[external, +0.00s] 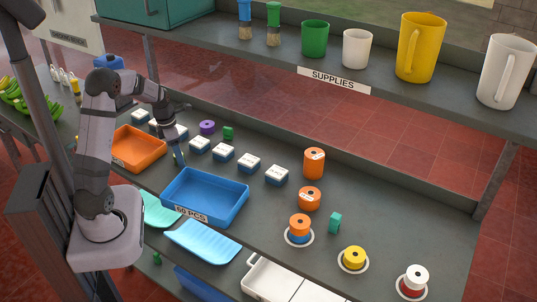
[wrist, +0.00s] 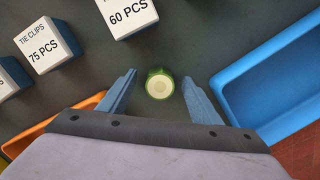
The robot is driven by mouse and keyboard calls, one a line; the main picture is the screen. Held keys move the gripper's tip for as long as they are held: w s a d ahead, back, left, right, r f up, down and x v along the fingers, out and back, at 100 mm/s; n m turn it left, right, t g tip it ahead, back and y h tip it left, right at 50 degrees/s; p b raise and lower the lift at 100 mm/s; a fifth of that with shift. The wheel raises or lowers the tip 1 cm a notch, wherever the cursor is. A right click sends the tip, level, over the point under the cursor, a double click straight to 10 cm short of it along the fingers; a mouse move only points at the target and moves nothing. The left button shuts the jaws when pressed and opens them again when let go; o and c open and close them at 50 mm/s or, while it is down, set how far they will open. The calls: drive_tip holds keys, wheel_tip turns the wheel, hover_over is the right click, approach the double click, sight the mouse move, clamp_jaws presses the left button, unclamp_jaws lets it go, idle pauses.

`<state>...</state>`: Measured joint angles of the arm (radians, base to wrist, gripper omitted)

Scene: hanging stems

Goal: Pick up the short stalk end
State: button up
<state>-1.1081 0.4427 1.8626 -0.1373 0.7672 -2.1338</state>
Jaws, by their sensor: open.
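The short stalk end (wrist: 160,85) shows in the wrist view as a small green piece with a round, pale cut face turned to the camera. It lies on the dark grey bench, between the two blue fingers of my gripper (wrist: 159,77). The fingers are apart, with a gap on each side of the stalk end. In the external view my gripper (external: 178,153) points down at the bench between the orange tray and the blue tray. I cannot make out the stalk end there.
A blue tray (external: 232,213) stands close to my gripper, and an orange tray (external: 139,162) on its other side. A row of small labelled boxes (external: 223,153) runs behind. Tape rolls (external: 309,197) stand farther right. A supply shelf (external: 275,65) hangs above.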

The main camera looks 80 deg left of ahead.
drive_tip(key=c, duration=1.1)
drive_tip(key=shift+r, duration=0.15)
wheel_tip(320, 180, up, 10)
drive_tip(key=shift+f+b, duration=0.1)
drive_tip(key=shift+b, duration=0.65)
